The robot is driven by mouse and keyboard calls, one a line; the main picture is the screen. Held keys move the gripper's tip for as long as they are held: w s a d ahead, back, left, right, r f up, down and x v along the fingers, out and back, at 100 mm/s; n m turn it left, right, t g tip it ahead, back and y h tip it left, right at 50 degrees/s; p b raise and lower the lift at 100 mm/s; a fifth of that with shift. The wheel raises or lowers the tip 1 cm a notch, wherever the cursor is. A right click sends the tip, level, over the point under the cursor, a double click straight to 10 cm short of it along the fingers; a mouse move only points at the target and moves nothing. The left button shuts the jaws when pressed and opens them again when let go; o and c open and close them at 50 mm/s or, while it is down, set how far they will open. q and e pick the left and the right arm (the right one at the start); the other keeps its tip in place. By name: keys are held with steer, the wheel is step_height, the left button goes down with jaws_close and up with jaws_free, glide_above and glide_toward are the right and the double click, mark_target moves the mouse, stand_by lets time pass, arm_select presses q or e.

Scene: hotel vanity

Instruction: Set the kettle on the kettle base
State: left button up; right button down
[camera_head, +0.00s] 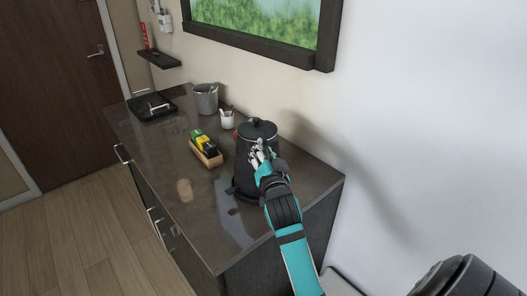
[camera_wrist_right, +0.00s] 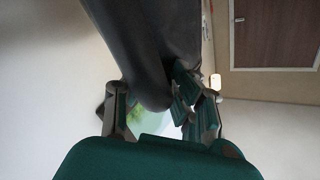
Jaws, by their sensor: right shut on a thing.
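The dark kettle (camera_head: 256,132) with a black lid and knob is upright at the right end of the vanity counter. A dark flat rim, which looks like the kettle base (camera_head: 233,190), shows at its lower left. The kettle hides most of it, and I cannot tell whether the two touch. My right gripper (camera_head: 260,155) is shut on the kettle at its near side, where the handle is. In the right wrist view, a dark part of the kettle (camera_wrist_right: 150,50) runs down between the fingers. My left gripper is not in view.
A box of packets (camera_head: 206,152) stands left of the kettle. Behind are a white cup (camera_head: 227,120), a grey bucket (camera_head: 205,98) and a black tray (camera_head: 150,107). The counter's front left (camera_head: 165,170) is clear. A wall and framed picture rise behind.

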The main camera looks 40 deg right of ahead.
steer(key=shift+f+b, duration=0.4)
steer(key=shift+b, duration=0.1)
stand_by(0.5)
